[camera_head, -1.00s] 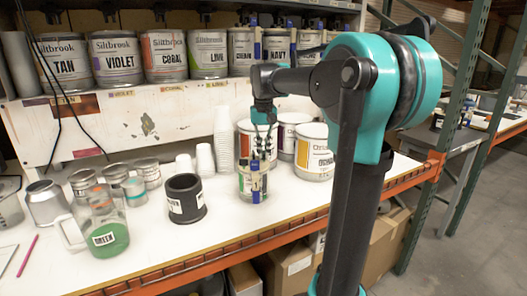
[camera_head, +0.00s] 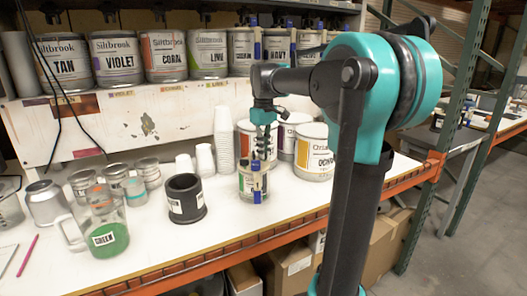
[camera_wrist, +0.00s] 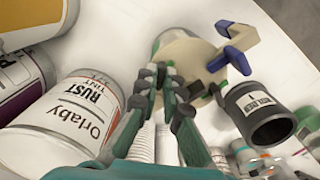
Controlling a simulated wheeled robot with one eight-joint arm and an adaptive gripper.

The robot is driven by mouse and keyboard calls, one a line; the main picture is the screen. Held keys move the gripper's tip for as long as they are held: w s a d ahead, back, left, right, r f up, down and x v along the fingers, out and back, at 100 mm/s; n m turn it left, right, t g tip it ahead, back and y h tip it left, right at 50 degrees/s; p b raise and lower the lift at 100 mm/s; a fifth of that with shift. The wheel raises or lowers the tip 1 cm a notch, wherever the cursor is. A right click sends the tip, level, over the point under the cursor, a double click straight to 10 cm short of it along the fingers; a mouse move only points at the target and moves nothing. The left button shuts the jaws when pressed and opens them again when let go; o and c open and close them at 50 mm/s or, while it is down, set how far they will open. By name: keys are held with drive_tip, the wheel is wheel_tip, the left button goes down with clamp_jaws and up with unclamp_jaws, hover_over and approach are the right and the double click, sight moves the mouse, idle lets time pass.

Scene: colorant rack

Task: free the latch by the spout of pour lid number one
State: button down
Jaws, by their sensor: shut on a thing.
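The small can with pour lid number one (camera_head: 247,190) stands upright on the white bench below my gripper (camera_head: 261,158), and blue parts show at its top and front. In the wrist view its cream lid (camera_wrist: 190,58) lies just beyond my gripper (camera_wrist: 163,78). The fingers are close together at the near edge of the lid, shut on a small part there that looks like a latch; the fingers hide most of it. A dark piece (camera_wrist: 215,90) sits at the lid's lower right edge.
A black holder (camera_head: 186,205) stands left of the can, and a jug with green contents (camera_head: 108,238) stands farther left. Stacked white cups (camera_head: 223,140) and large paint cans (camera_head: 314,155) are close behind. The bench front is clear.

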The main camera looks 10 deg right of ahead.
drive_tip(key=n, duration=0.4)
drive_tip(key=shift+n, duration=2.3)
drive_tip(key=c, duration=1.9)
unclamp_jaws()
drive_tip(key=shift+c, duration=0.2)
wheel_tip(320, 180, up, 12)
